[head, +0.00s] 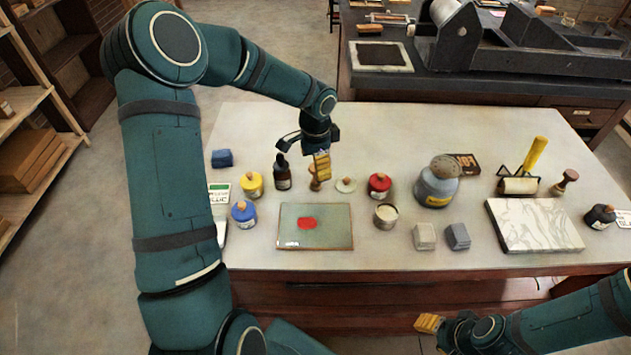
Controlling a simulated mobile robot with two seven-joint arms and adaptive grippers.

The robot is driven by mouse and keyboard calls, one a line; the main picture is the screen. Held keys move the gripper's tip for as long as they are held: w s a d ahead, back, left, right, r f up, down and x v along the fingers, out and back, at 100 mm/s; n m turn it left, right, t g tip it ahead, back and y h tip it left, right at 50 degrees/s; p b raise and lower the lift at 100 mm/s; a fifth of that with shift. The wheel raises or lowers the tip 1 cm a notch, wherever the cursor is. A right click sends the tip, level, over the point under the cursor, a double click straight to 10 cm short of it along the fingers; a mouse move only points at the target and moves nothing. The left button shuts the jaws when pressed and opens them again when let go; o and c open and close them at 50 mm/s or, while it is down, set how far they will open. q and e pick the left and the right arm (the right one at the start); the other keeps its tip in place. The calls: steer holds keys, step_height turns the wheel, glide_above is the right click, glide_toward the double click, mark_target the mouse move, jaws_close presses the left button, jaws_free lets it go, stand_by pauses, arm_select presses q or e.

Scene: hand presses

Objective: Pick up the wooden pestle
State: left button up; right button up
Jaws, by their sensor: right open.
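A small light-brown wooden piece (314,184), probably the wooden pestle, stands on the table left of centre. Its upper part is partly hidden by my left gripper (320,165), which reaches down over it with yellow finger pads. I cannot tell whether the fingers touch it or how far they are apart. Another turned wooden piece with a knob (566,182) stands at the right beside a roller. My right gripper (430,323) is open and empty, low in front of the table's front edge.
A dark dropper bottle (282,174) stands close left of my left gripper. Yellow (252,185), blue (243,213) and red (379,186) jars stand around. A glass plate with red ink (330,240), a tin (386,216) and a marble slab (535,228) lie nearer the front.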

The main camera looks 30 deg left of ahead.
arm_select(q)
step_height(320, 180, down, 3)
steer(key=shift+r, duration=0.2)
steer(key=shift+c, duration=0.2)
jaws_close()
steer(key=shift+r, duration=0.1)
